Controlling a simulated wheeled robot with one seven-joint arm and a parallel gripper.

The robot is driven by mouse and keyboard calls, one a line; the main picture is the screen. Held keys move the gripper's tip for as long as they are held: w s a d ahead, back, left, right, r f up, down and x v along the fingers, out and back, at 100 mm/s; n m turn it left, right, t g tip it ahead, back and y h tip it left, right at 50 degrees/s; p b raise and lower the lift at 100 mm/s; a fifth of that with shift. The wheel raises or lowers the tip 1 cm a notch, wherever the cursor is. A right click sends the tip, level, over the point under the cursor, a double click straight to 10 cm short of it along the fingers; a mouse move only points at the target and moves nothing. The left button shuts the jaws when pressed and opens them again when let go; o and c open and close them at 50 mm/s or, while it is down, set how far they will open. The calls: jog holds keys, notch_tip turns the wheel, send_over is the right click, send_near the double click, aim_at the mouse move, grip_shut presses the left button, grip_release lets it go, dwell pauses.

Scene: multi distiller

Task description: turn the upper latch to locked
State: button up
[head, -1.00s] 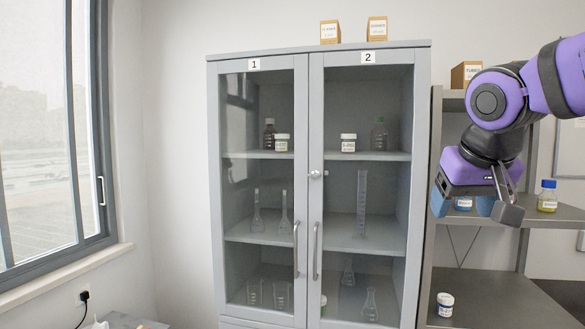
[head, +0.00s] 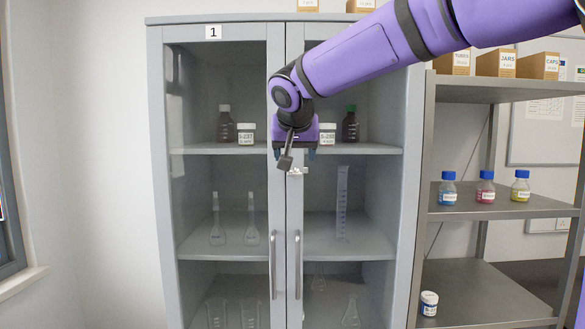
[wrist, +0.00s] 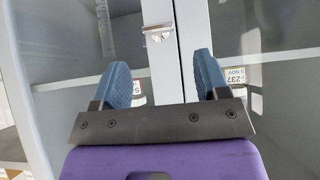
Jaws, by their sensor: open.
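The upper latch (head: 297,171) is a small silver fitting at the seam between the cabinet's two glass doors, above the long handles. In the wrist view the latch (wrist: 158,34) shows beyond my fingertips, roughly midway between them; its bar looks crosswise to the seam. I cannot tell whether it counts as locked. My gripper (head: 294,153) is in front of the doors, just above the latch in the head view. Its blue fingers (wrist: 160,64) are apart, with nothing between them, and appear clear of the latch.
Two vertical door handles (head: 273,265) (head: 297,265) stand below the latch. The grey cabinet (head: 155,150) holds bottles, jars and glassware behind glass. A metal shelf unit (head: 500,213) with bottles and boxes stands at right. My arm hides the cabinet's upper right.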

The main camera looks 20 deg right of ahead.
aim_at(295, 172)
jog(key=x, duration=0.6)
jog(key=shift+s+d, duration=0.1)
jog(key=c, duration=0.9)
